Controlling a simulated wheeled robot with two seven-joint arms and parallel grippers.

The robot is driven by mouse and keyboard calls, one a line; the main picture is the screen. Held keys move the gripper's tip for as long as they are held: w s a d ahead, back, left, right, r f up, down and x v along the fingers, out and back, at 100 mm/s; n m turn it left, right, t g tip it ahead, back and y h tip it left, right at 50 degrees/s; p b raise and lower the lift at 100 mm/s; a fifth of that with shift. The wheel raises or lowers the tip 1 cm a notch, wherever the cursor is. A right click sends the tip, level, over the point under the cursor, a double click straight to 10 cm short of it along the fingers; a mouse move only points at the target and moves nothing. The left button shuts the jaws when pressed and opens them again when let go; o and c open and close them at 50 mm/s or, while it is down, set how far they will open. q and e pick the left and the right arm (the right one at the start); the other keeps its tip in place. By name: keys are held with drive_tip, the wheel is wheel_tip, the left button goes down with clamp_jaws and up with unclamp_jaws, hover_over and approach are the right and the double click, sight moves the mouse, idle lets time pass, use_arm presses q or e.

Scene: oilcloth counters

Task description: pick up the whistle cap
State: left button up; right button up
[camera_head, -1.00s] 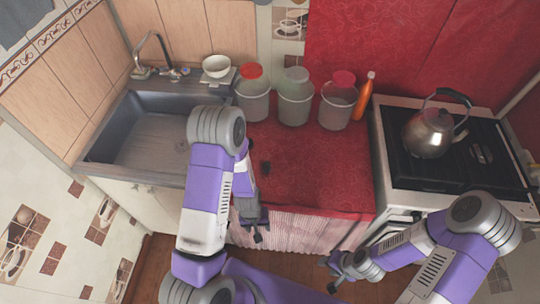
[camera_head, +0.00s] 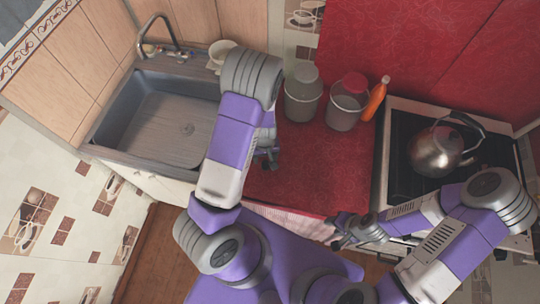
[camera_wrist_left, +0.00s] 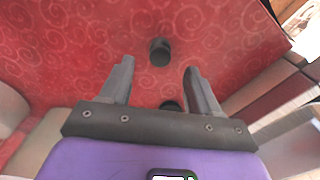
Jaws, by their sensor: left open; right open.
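A small dark cylinder, seemingly the whistle cap (camera_wrist_left: 160,52), sits on the red oilcloth in the left wrist view, beyond the fingertips. A second dark piece (camera_wrist_left: 171,105) shows lower down between the fingers; I cannot tell what it is. My left gripper (camera_wrist_left: 158,78) is open and empty, its fingers apart on either side. In the head view, my left gripper (camera_head: 270,162) is over the counter and the arm hides the cap. My right gripper (camera_head: 336,231) is open near the counter's front right edge, far from the cap.
Lidded containers (camera_head: 302,98) and an orange bottle (camera_head: 375,98) stand at the counter's back. The stove with a metal kettle (camera_head: 435,155) is right, the sink (camera_head: 160,120) left. The red counter (camera_head: 320,170) is clear in the middle.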

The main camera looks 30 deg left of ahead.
sight(266, 163)
use_arm(q)
wheel_tip(266, 163, down, 7)
drive_tip(key=shift+s+r+b, duration=0.1)
drive_tip(key=shift+r+b, duration=0.1)
drive_tip(key=shift+b, duration=0.15)
drive_tip(key=c, duration=1.1)
wheel_tip(266, 163, up, 10)
drive_tip(key=shift+p, duration=0.85)
drive_tip(key=w+d+m+b, duration=0.1)
drive_tip(key=m+b, duration=0.1)
drive_tip(key=w+d+r+m+b, duration=0.1)
drive_tip(key=d+m+b, duration=0.1)
drive_tip(key=m+b, duration=0.1)
drive_tip(key=w+d+r+m+b, duration=0.1)
drive_tip(key=d+m+b, duration=0.1)
drive_tip(key=b, duration=0.1)
drive_tip(key=shift+w+d+r, duration=0.1)
drive_tip(key=shift+r, duration=0.15)
